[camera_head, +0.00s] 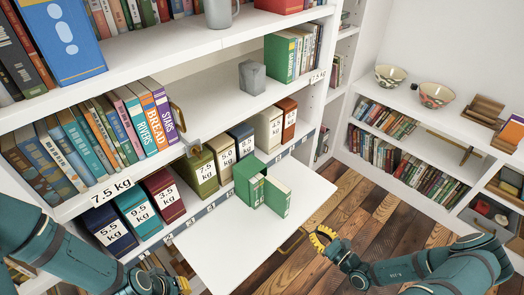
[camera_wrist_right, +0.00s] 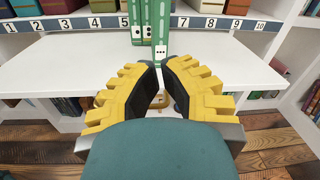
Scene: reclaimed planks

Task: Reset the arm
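My right arm reaches in from the lower right in the head view. Its yellow gripper (camera_head: 325,240) is beyond the right edge of the white pull-out board (camera_head: 235,255), over the wooden floor. In the right wrist view the yellow fingers (camera_wrist_right: 160,66) lean toward each other with a narrow gap between the tips and nothing held. My left arm (camera_head: 75,262) lies along the lower left, in front of the shelves. Only a bit of its gripper (camera_head: 182,284) shows at the bottom edge, so its fingers cannot be judged.
Green books (camera_head: 278,197) stand on the board; in the wrist view green spines (camera_wrist_right: 160,30) show beyond my fingertips. Weight-labelled boxes (camera_head: 165,195) line the shelf behind. A brass handle (camera_head: 292,241) sticks out at the board's edge. Right shelves hold bowls (camera_head: 436,94) and books. Floor (camera_head: 365,215) is clear.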

